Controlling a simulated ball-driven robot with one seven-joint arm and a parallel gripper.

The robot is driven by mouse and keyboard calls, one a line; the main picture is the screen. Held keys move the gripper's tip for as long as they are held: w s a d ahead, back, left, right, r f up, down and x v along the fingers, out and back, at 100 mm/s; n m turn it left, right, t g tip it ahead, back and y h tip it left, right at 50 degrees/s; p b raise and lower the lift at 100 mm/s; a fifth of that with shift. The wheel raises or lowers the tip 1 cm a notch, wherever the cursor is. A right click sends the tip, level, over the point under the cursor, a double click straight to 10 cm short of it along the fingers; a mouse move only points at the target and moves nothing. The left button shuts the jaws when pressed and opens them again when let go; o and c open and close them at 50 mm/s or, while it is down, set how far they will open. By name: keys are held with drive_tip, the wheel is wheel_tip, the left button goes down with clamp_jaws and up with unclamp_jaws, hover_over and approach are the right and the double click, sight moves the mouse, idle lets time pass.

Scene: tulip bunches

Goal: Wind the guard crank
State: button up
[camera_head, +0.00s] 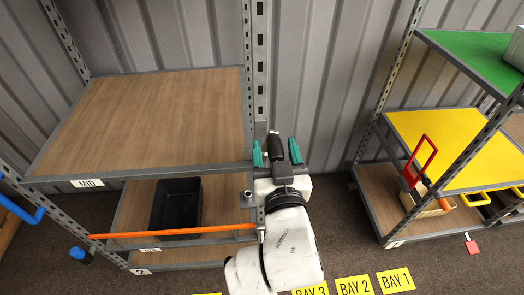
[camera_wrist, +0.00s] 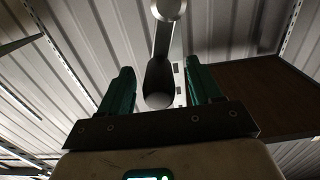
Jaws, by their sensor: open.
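The crank shows in the head view as a dark handle (camera_head: 275,146) at the right front post of the wooden shelf. My gripper (camera_head: 276,150) is open there, with one green finger on each side of the handle. In the wrist view the dark grip (camera_wrist: 159,85) stands between the two spread fingers of my gripper (camera_wrist: 160,72), with a visible gap on both sides. A grey crank arm (camera_wrist: 164,40) leads up from it to a round end (camera_wrist: 168,8). An orange guard bar (camera_head: 170,233) runs across the shelf front, almost level. The crank's mounting is partly hidden by my wrist.
A bare wooden shelf labelled MID (camera_head: 150,110) lies left of my gripper. A black bin (camera_head: 176,208) stands on the lower shelf behind the bar. A second rack with a yellow shelf (camera_head: 455,145) is at right. Floor between the racks (camera_head: 345,235) is free.

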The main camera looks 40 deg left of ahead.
drive_tip(key=p+v, duration=0.3)
drive_tip(key=v, duration=0.4)
idle(0.3)
drive_tip(key=w+d+f+m+g+h, duration=0.1)
drive_tip(key=d+f+m+h, duration=0.15)
drive_tip(key=d+f, duration=0.45)
drive_tip(key=w+d+f+m+h, duration=0.1)
drive_tip(key=d+f+m+h, duration=0.2)
drive_tip(key=d, duration=0.7)
drive_tip(key=w+d+f+m+g+h, duration=0.1)
drive_tip(key=d+f+h, duration=0.4)
drive_tip(key=d, duration=0.4)
drive_tip(key=s+d+f+m+g+h, duration=0.1)
drive_tip(key=s+d+f+g, duration=0.3)
drive_tip(key=s+d, duration=0.6)
drive_tip(key=s+d+f+m+g+h, duration=0.2)
drive_tip(key=s+d+f+m+g, duration=0.1)
drive_tip(key=s+d, duration=0.7)
drive_tip(key=shift+d+f+g, duration=0.5)
drive_tip(key=shift+d+g, duration=0.2)
drive_tip(key=shift+g, duration=0.1)
